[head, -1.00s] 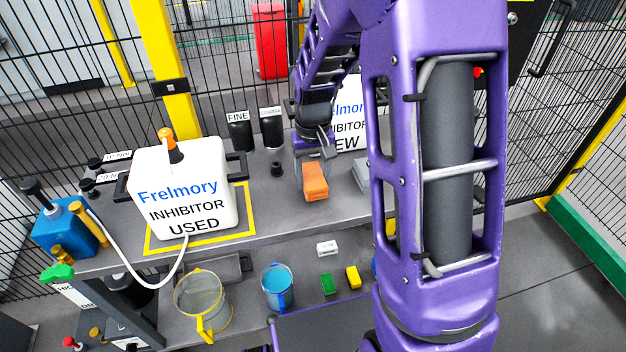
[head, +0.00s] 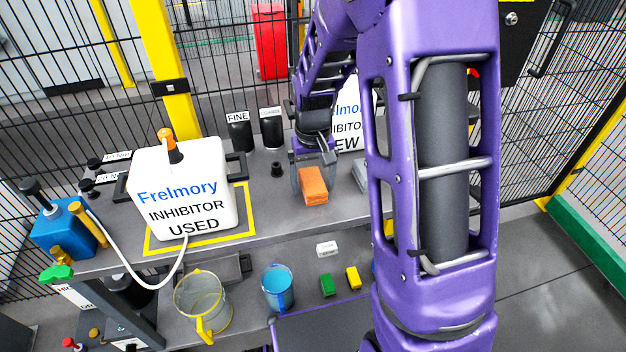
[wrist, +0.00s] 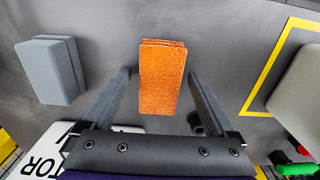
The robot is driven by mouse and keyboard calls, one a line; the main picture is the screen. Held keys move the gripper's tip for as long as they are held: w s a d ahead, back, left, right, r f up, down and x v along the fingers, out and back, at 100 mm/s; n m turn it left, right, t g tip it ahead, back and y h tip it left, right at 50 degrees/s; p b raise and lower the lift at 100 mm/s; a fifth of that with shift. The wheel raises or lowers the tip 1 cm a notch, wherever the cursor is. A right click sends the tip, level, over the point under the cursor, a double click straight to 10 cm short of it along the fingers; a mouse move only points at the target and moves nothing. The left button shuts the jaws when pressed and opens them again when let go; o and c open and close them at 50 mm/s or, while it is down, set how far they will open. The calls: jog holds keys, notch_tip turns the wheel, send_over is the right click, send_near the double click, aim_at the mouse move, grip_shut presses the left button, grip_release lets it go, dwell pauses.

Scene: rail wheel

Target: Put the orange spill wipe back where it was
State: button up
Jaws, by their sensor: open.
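The orange spill wipe (head: 313,186) is a small folded block on the grey bench top, right of the yellow-outlined square. It also shows in the wrist view (wrist: 162,78), between and a little beyond the fingers. My gripper (head: 314,172) is just behind it and open. In the wrist view my gripper (wrist: 160,82) has one finger on each side of the wipe, with a visible gap on both sides. The fingers do not grip it. I cannot tell the gripper's exact height above the bench.
A grey block (wrist: 50,70) lies beside the wipe. The white USED container (head: 185,190) stands left inside yellow tape. A NEW container (head: 352,115) stands behind my arm. Black FINE cup (head: 240,135) and another cup are at the back. A lower shelf holds a blue bucket (head: 278,290).

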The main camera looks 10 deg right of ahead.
aim_at(313, 181)
notch_tip(313, 181, up, 12)
jog(key=shift+p, duration=0.3)
dwell(0.3)
